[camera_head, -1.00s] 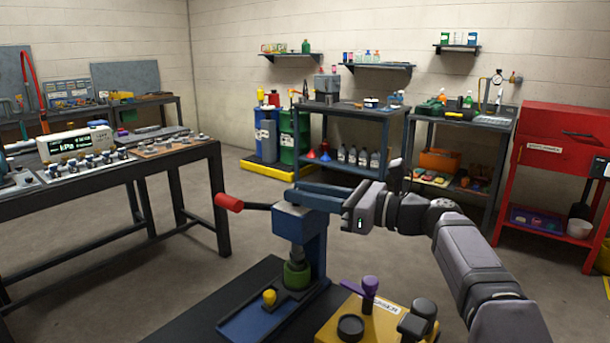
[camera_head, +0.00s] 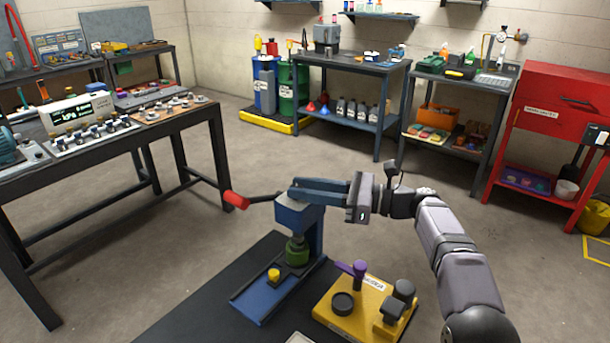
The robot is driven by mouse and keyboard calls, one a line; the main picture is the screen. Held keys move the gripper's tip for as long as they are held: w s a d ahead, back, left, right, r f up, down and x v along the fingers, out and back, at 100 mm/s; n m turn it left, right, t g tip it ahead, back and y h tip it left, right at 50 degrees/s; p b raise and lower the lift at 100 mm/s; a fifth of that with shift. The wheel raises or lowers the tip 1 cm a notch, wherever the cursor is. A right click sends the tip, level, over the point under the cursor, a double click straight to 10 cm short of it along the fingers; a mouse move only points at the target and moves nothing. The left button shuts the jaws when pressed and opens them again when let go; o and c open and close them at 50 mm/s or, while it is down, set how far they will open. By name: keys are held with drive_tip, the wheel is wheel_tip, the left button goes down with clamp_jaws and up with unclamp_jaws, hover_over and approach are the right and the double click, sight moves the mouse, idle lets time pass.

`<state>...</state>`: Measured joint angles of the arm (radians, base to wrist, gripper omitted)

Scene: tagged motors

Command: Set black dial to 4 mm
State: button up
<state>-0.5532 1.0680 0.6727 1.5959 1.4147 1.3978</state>
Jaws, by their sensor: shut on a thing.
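A blue press (camera_head: 312,235) stands on the dark bench, with a red-handled lever (camera_head: 236,200) reaching out to its left. My gripper (camera_head: 298,190) is at the top of the press, its long blue-grey fingers pointing left. It is shut on a part there; the fingers hide that part, and I cannot tell whether it is a dial. A round black dial-like part (camera_head: 343,303) sits on the yellow block (camera_head: 372,322) to the right, apart from my gripper. No scale or mm marks can be read.
A purple-topped lever (camera_head: 359,268) and a black knob (camera_head: 404,290) rise from the yellow block. A green part (camera_head: 297,252) and a yellow knob (camera_head: 273,275) are low on the press. The dark bench top (camera_head: 190,318) is bare at front left.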

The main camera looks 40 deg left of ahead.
drive_tip(key=shift+f, duration=0.3)
drive_tip(key=o, duration=1)
drive_tip(key=shift+o, duration=0.2)
drive_tip(key=shift+r, duration=0.15)
drive_tip(key=shift+d, duration=0.15)
drive_tip(key=v, duration=0.7)
drive_tip(key=shift+b, duration=0.4)
